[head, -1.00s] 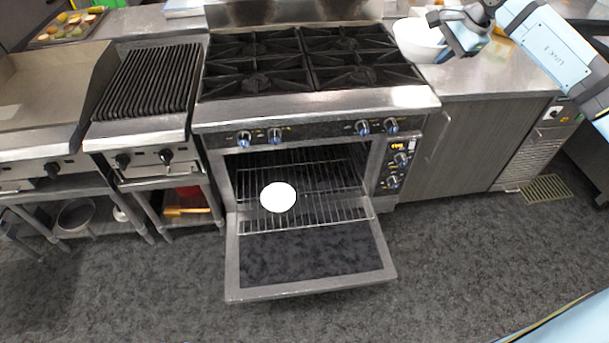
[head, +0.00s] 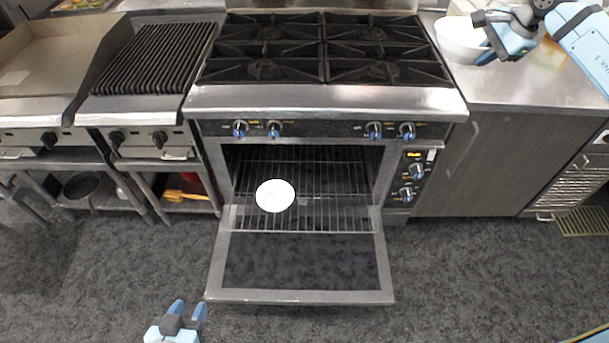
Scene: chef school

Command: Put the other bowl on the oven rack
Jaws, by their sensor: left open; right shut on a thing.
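A white bowl (head: 463,42) is at the right, over the steel counter beside the stove. My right gripper (head: 487,40) is shut on its right rim; whether the bowl touches the counter I cannot tell. Another white bowl (head: 275,195) sits on the left part of the pulled-out oven rack (head: 335,212). The oven door (head: 300,262) is folded down open. My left gripper (head: 187,312) is open and empty at the bottom of the head view, in front of the door and left of its middle.
The stove top with black burner grates (head: 322,50) is above the oven. A ribbed grill (head: 150,58) and a shelf with a pan (head: 82,186) are at the left. The rack's right side is bare. The grey floor (head: 480,280) before the oven is clear.

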